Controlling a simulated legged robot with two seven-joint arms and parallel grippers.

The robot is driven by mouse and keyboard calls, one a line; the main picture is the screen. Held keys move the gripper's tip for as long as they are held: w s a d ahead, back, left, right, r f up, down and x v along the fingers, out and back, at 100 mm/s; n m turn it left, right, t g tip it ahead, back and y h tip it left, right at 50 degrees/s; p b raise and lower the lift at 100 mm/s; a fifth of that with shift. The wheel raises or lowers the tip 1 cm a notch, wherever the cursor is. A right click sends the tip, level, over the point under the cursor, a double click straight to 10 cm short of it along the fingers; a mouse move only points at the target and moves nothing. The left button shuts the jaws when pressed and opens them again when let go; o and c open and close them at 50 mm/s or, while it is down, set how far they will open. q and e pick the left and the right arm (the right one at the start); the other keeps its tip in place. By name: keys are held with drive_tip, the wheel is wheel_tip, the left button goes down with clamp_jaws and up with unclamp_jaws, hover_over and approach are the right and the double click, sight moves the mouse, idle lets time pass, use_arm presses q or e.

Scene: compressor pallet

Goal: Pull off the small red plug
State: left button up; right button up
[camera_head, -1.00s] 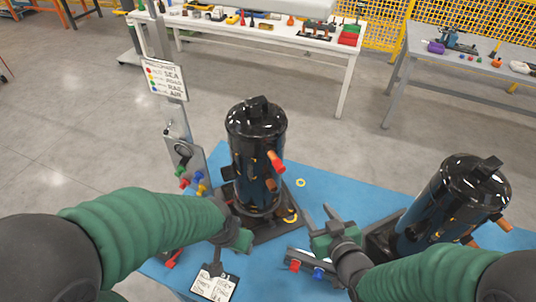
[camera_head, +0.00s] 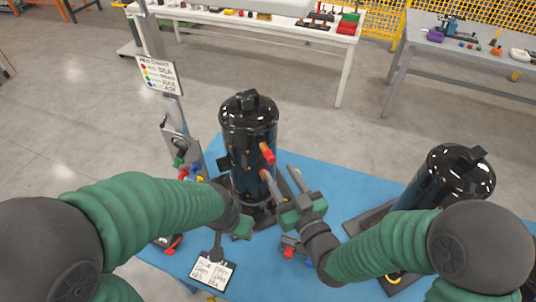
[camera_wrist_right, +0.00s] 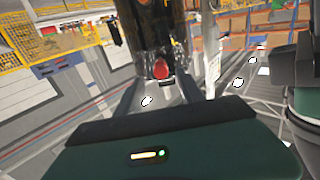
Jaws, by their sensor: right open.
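A red plug (camera_head: 267,153) sits on a stub on the side of the nearer black compressor (camera_head: 248,120). Below it a copper stub (camera_head: 266,175) sticks out. My right gripper (camera_head: 282,180) is open, its fingers pointing at the compressor just below and right of the red plug. In the right wrist view a red plug (camera_wrist_right: 161,69) shows ahead, between the two fingers (camera_wrist_right: 158,95), and nothing is gripped. My left gripper (camera_head: 240,222) is low beside the compressor's base; its fingers are largely hidden.
A second black compressor (camera_head: 446,180) stands at the right on the blue mat (camera_head: 325,178). A post with a sign (camera_head: 158,75) and a bracket of coloured plugs (camera_head: 190,172) stand left. A written card (camera_head: 213,270) lies in front, near red and blue plugs (camera_head: 289,251).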

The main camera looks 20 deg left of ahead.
sight(272, 162)
drive_tip(key=shift+w+a, duration=0.25)
drive_tip(key=shift+w, duration=0.3)
drive_tip(key=shift+w+a, duration=0.2)
drive_tip(key=shift+w, duration=0.3)
drive_tip(key=w+a, duration=0.1)
drive_tip(key=a+b, duration=0.1)
drive_tip(key=shift+w+a+f, duration=0.1)
drive_tip(key=shift+w+a, duration=0.25)
drive_tip(key=shift+a, duration=0.05)
drive_tip(key=shift+w+a, duration=0.15)
drive_tip(key=shift+a, duration=0.35)
drive_tip(key=shift+d, duration=0.75)
drive_tip(key=shift+s+a, duration=0.2)
drive_tip(key=shift+a, duration=0.55)
use_arm(q)
drive_tip(key=shift+f, duration=0.6)
drive_tip(key=shift+d, duration=0.25)
use_arm(e)
drive_tip(key=shift+d, duration=0.35)
use_arm(q)
drive_tip(key=shift+f+b, duration=0.15)
drive_tip(key=shift+b, duration=0.2)
